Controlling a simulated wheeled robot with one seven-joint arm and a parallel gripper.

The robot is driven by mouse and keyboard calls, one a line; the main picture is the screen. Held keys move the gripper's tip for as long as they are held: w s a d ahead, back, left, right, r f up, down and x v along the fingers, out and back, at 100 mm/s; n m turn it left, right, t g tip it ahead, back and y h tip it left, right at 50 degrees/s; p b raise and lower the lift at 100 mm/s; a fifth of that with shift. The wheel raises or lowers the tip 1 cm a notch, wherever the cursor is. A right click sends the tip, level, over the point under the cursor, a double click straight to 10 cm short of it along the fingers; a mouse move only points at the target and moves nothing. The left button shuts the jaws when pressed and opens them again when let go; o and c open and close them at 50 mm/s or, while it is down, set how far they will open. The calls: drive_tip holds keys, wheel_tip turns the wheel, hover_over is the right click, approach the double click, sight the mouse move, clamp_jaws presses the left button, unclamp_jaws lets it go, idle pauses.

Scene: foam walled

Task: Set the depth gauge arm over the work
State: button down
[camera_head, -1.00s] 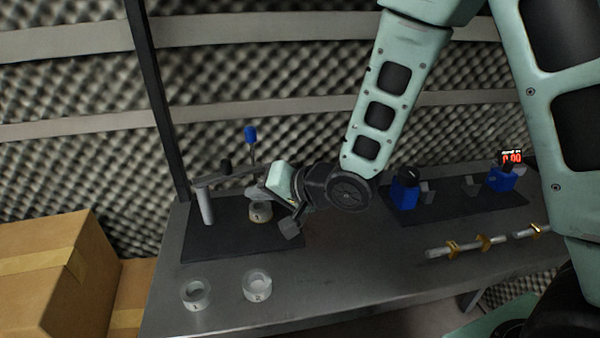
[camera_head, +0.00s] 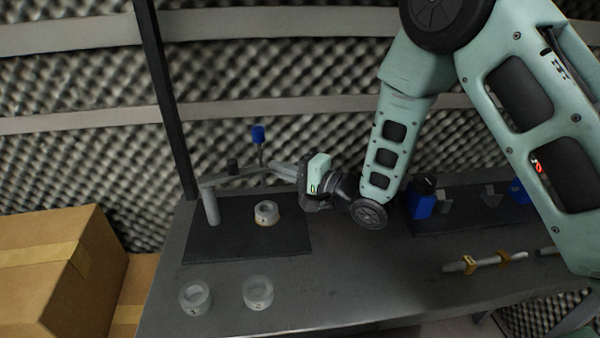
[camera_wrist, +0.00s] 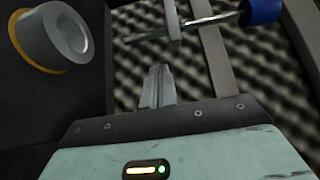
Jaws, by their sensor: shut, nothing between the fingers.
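The depth gauge has a grey post (camera_head: 211,208) at the left of a dark base plate. Its arm (camera_head: 236,178) reaches right from the post top, with a blue-topped rod (camera_head: 258,135) near the far end. The work, a pale ring (camera_head: 266,213), sits on the plate in front of the arm's outer part. The ring (camera_wrist: 60,35) also shows at upper left in the wrist view, with the blue knob (camera_wrist: 262,10) at upper right. My gripper (camera_wrist: 159,72) is shut and empty, its tips just short of the arm's end piece (camera_wrist: 172,22); contact is unclear.
Two loose rings (camera_head: 195,297) (camera_head: 257,292) stand at the bench's front left. Blue blocks (camera_head: 421,200) stand on another plate at right, behind a rod with brass collars (camera_head: 470,263). A dark upright (camera_head: 170,90) rises behind the gauge. Cardboard boxes (camera_head: 60,270) are left.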

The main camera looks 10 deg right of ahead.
drive_tip(key=x, duration=0.3)
drive_tip(key=shift+s, duration=0.15)
drive_tip(key=s+p, duration=0.1)
drive_tip(key=s, duration=0.1)
drive_tip(key=shift+s, duration=1)
